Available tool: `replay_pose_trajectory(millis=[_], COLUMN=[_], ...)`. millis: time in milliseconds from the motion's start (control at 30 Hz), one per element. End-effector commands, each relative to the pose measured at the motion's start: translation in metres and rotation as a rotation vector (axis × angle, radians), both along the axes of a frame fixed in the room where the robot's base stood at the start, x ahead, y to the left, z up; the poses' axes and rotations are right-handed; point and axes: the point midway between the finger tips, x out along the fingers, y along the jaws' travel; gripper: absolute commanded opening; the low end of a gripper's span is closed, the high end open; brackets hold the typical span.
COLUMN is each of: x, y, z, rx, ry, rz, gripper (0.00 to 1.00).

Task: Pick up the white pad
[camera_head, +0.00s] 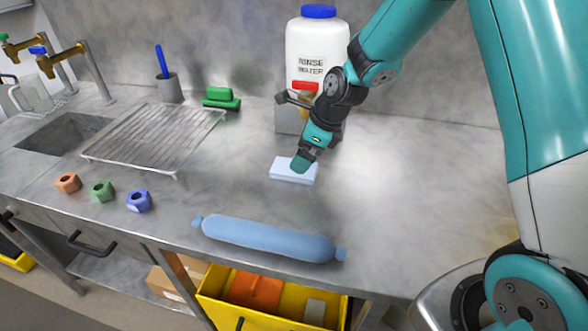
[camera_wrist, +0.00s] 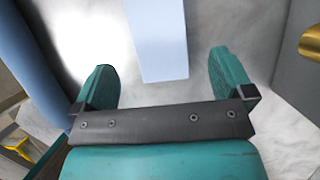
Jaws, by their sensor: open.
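The white pad (camera_head: 292,172) is a small, flat, pale bluish-white block lying on the grey counter. My gripper (camera_head: 299,166) is right over its back edge in the head view and hides part of it. In the wrist view the pad (camera_wrist: 157,40) reaches in from the top edge, between and beyond the two green fingers of my gripper (camera_wrist: 165,75). The fingers are spread wide with a gap on both sides of the pad. They hold nothing. I cannot tell how high the fingertips are above the counter.
A rinse water container (camera_head: 317,50) with a brass tap stands behind my gripper. A blue roll (camera_head: 265,238) lies at the front edge. A drain rack (camera_head: 155,138), green block (camera_head: 221,98) and three coloured nuts (camera_head: 102,190) are left. The counter right of the pad is clear.

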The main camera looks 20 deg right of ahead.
Motion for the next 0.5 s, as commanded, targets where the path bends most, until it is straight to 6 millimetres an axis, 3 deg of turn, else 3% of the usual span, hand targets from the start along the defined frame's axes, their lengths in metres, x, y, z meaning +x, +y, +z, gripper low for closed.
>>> replay_pose_trajectory(millis=[500], x=[0.011], y=[0.018], z=[-0.05], rx=[0.0], ry=[0.0], rz=[0.001], gripper=[0.99])
